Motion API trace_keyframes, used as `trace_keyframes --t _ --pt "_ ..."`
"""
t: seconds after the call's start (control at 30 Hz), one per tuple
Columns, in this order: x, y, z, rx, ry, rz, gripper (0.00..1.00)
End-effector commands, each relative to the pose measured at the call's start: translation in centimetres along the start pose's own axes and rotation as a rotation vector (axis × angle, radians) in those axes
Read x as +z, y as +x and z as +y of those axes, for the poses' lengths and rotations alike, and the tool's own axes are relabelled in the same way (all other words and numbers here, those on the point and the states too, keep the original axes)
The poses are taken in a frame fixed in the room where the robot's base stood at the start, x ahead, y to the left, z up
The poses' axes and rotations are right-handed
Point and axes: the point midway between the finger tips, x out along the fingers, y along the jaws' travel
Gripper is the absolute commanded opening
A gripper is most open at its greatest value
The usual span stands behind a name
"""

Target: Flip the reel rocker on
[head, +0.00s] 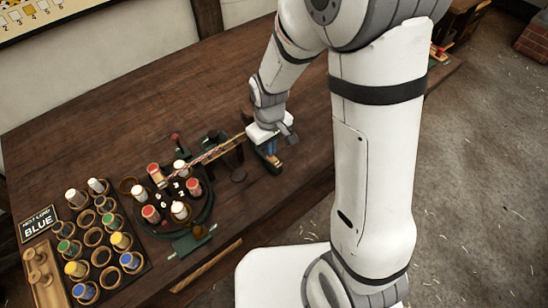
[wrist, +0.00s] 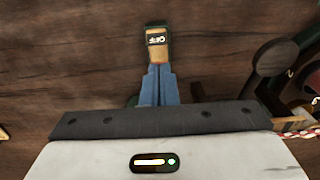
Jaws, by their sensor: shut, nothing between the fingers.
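The reel rocker (wrist: 157,52) is a small tan block with a black label that appears to read OFF, set in a dark green housing (wrist: 156,27). In the wrist view it lies just past my fingertips. My gripper (wrist: 158,70) has its two blue fingers shut together, with nothing between them, and the tips overlap the near edge of the rocker. I cannot tell whether they touch it. In the head view my gripper (head: 270,155) is over the green housing (head: 274,166) at the bench's right part, and hides most of the rocker.
A round dark carrier (head: 172,205) with several red and white bobbins stands left of my gripper, with a rope running towards it. A bobbin rack (head: 84,226) and a NEXT CORD BLUE sign (head: 38,224) are farther left. The bench's back (head: 150,100) is clear.

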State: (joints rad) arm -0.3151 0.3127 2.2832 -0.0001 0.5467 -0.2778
Motion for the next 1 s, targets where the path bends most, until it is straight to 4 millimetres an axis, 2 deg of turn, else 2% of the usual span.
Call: trace_keyframes --t 0.03,0.7,1.0 --pt "0.0 -0.8 0.0 0.000 0.000 0.001 0.00" --pt "-0.1 -6.2 0.0 0.001 0.000 0.002 0.00" --pt "0.0 -6.7 0.0 0.000 -0.001 0.001 0.00"
